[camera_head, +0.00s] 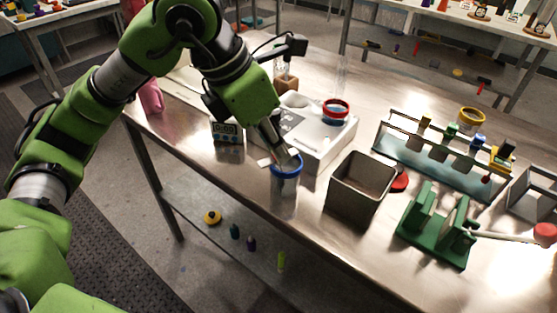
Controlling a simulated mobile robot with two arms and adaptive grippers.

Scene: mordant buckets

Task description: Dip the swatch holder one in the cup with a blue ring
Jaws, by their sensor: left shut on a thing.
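The cup with a blue ring (286,182) stands on the metal table near its front edge, left of the square metal bin. My left gripper (282,152) comes down from the upper left, with its fingertips right at the cup's rim. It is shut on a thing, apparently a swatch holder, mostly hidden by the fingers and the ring. I cannot tell how deep the held thing sits in the cup, or read any number on it. My right gripper is not in view.
A white device (318,140) bears a red-ringed cup (335,114) just behind. A square metal bin (355,197) stands close on the right. Farther right are a green stand (434,235), a rack (424,160) with several coloured-top holders, and a yellow-ringed cup (468,123). A small timer (227,133) stands left.

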